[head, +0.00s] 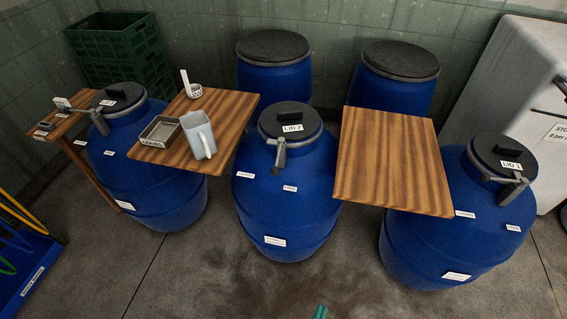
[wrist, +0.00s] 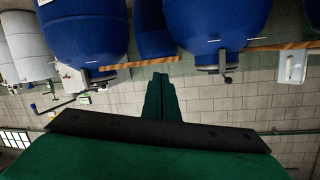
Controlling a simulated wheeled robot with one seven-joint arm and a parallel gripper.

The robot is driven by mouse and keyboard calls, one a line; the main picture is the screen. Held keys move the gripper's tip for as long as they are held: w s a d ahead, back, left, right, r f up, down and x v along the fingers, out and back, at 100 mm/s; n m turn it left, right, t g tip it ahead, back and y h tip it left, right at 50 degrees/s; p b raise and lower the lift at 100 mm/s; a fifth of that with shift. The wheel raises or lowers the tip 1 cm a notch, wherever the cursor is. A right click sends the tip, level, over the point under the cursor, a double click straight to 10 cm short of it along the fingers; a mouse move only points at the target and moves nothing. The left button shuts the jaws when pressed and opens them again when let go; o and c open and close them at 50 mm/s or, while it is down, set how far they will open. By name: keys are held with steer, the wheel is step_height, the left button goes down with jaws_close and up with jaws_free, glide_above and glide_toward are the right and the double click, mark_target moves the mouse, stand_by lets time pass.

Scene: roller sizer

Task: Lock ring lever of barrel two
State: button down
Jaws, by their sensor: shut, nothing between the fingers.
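Barrel two (head: 285,215) is the middle front blue barrel, with a black lid (head: 290,113) marked LID 2. Its grey ring lever (head: 279,155) juts from the ring toward the front. Its end lies between two small white labels, nearer the right one (head: 290,188); their print is too small to read surely. My gripper shows only as teal fingertips (head: 320,312) at the bottom of the head view, well in front of the barrel and apart from it. In the upside-down wrist view the green fingers (wrist: 160,97) are together and empty; the lever (wrist: 228,75) shows beyond them.
A wooden board (head: 395,160) right of barrel two is bare. The left board (head: 235,115) holds a jug (head: 198,135), a tray and a small cup. Barrels with levers stand left (head: 150,180) and right (head: 450,240); two more stand behind. The front floor (head: 220,285) is clear.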

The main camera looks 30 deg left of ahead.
steer(key=w+a+r+m+y, duration=0.15)
steer(key=w+a, duration=0.25)
steer(key=w, duration=0.4)
steer(key=w+a+r+m+y, duration=0.1)
steer(key=w+a+y, duration=0.15)
steer(key=w, duration=0.55)
steer(key=w+a+r+m+g+y, duration=0.1)
steer(key=w+a+r+y, duration=0.2)
steer(key=w+a+r, duration=0.7)
steer(key=shift+w+a+y, duration=0.15)
steer(key=shift+a+y, duration=0.15)
steer(key=shift+a, duration=0.45)
steer(key=shift+w, duration=0.1)
steer(key=w+a+f, duration=0.3)
steer(key=w+a, duration=0.4)
steer(key=a, duration=0.1)
steer(key=shift+a, duration=0.2)
steer(key=shift+w+d, duration=0.1)
steer(key=shift+w, duration=0.05)
